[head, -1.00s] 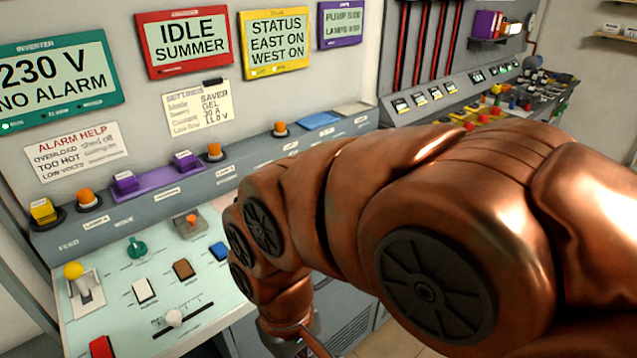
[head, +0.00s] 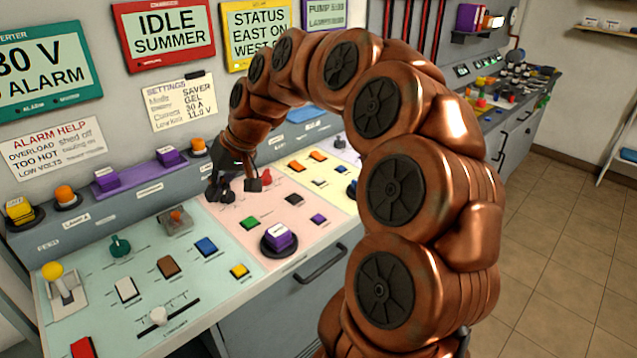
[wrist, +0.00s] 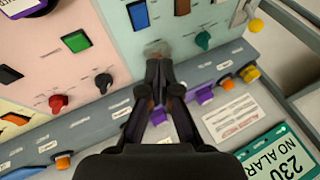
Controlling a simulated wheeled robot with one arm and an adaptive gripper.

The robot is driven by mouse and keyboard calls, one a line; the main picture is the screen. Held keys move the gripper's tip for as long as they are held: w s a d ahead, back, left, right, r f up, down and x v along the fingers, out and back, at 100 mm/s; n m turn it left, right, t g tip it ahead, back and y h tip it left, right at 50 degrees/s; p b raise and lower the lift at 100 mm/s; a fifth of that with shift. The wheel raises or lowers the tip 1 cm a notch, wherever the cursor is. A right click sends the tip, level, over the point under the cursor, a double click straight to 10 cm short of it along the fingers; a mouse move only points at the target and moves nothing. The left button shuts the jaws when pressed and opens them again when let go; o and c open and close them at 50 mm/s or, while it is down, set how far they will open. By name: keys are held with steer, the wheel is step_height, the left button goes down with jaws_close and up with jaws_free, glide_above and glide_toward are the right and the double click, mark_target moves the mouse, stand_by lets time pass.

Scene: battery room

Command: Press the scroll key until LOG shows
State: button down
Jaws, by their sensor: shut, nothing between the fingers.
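My gripper (head: 228,188) hangs over the upper left part of the pink panel (head: 240,212) in the head view. In the wrist view my gripper (wrist: 160,66) is shut and empty, its fingertips near the grey square switch with an orange top. I cannot tell which key is the scroll key; the small labels are unreadable. The red display (head: 166,33) reads IDLE SUMMER. The yellow display (head: 258,35) reads STATUS, EAST ON, WEST partly hidden by my arm. The teal display (head: 45,70) shows part of 230 V NO ALARM. The purple display (head: 322,14) is partly hidden.
A purple key (head: 279,237) on a round black base stands at the pink panel's front. The green panel (head: 190,290) carries a yellow-topped lever (head: 56,276), a slider (head: 158,315) and coloured keys. Orange and purple buttons line the ledge (head: 130,200) behind. Tiled floor is clear at right.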

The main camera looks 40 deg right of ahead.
steer(key=w+d+m+t, duration=0.2)
steer(key=w+d, duration=0.3)
steer(key=d, duration=0.4)
steer(key=m+t+h+b, duration=0.2)
steer(key=m+t+h, duration=0.1)
steer(key=m+h, duration=0.1)
glide_above(320, 180)
step_height(320, 180, down, 4)
steer(key=shift+f, duration=0.15)
steer(key=shift+f, duration=0.1)
step_height(320, 180, down, 8)
steer(key=shift+r+b, duration=0.15)
steer(key=shift+b, duration=0.75)
steer(key=shift+f+b, duration=0.3)
steer(key=shift+f, duration=0.2)
steer(key=shift+f+b, duration=0.4)
steer(key=shift+b, duration=0.1)
